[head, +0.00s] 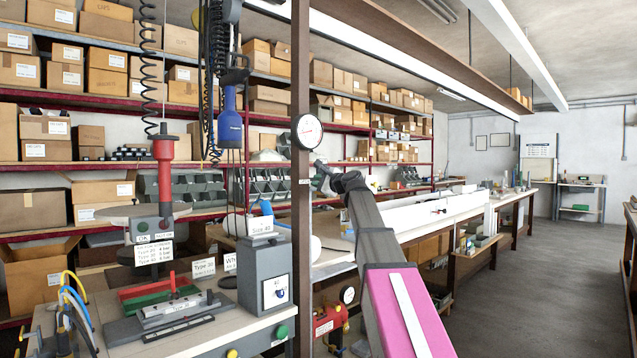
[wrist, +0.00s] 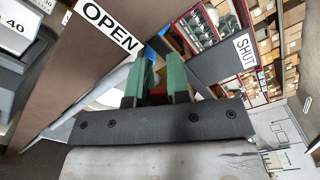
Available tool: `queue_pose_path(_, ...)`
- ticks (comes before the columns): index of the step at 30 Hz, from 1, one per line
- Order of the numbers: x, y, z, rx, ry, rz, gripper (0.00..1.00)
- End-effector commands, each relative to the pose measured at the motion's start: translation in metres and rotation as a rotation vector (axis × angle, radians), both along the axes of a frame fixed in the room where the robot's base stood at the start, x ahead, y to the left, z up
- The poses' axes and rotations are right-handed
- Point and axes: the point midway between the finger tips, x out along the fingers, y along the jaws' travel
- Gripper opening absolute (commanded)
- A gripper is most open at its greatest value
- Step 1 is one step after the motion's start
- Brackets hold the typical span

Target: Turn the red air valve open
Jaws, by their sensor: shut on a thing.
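My gripper (wrist: 154,72) has two green fingers, which close around a red part of the air valve (wrist: 158,95) in the wrist view. Only a small bit of red shows between the fingers; the rest of the valve is hidden, so its exact angle cannot be told. An OPEN label (wrist: 111,27) is on the brown post to the left, and a SHUT label (wrist: 244,52) is to the right. In the head view my gripper (head: 320,178) is beside the brown post (head: 301,220), below a round gauge (head: 307,132). The valve cannot be made out there.
A workbench (head: 190,340) with a grey box (head: 265,275), a red-and-black press (head: 163,165) and hoses stands at the left. A long bench (head: 400,232) runs behind my arm. Shelves of cartons line the wall. The floor (head: 530,275) at the right is clear.

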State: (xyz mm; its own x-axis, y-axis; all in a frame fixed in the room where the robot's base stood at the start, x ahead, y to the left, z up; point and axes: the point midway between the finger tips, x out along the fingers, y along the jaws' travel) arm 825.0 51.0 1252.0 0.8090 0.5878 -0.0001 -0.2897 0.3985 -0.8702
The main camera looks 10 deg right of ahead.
Motion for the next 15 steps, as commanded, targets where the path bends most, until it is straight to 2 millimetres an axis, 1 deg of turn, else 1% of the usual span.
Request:
queue_pose_path(11,-0.0008,0.0001,-0.001,-0.002,0.0,0.0,0.0)
queue_pose_path(12,-0.0008,0.0001,-0.001,-0.001,0.0,0.0,0.27)
queue_pose_path(13,-0.0008,0.0,-0.0009,-0.001,0.0,0.0,0.36)
queue_pose_path(14,-0.0007,0.0001,-0.0009,-0.001,0.0,0.0,0.43)
queue_pose_path(15,-0.0007,0.0002,-0.0008,-0.002,0.0,0.0,0.43)
